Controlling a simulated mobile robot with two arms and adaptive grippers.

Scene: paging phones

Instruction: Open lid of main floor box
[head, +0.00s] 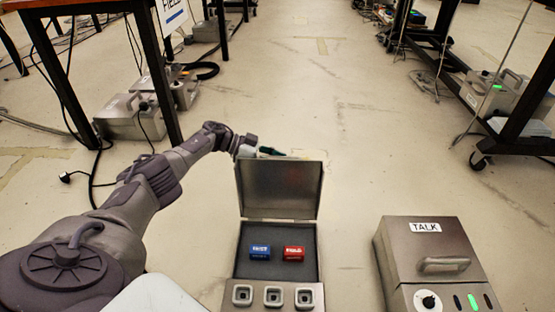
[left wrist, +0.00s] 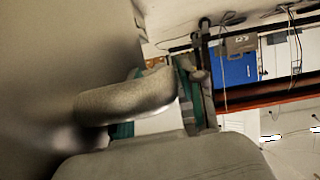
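The metal main floor box (head: 278,250) stands on the floor in the lower middle of the head view. Its lid (head: 279,188) is raised, roughly upright, so the dark inside shows. A blue block (head: 260,252) and a red block (head: 294,253) lie inside. My left gripper (head: 268,152) is at the lid's top edge, partly hidden behind it. In the left wrist view a rounded metal handle (left wrist: 125,98) on the lid crosses close in front of the left gripper's fingers. Their closure is hidden. My right gripper is not in view.
A metal box labelled TALK (head: 410,245), with a handle and green light, stands closed to the right. Three square sockets (head: 273,296) line the open box's front. Tables with equipment and cables stand on both sides. The floor behind the lid is clear.

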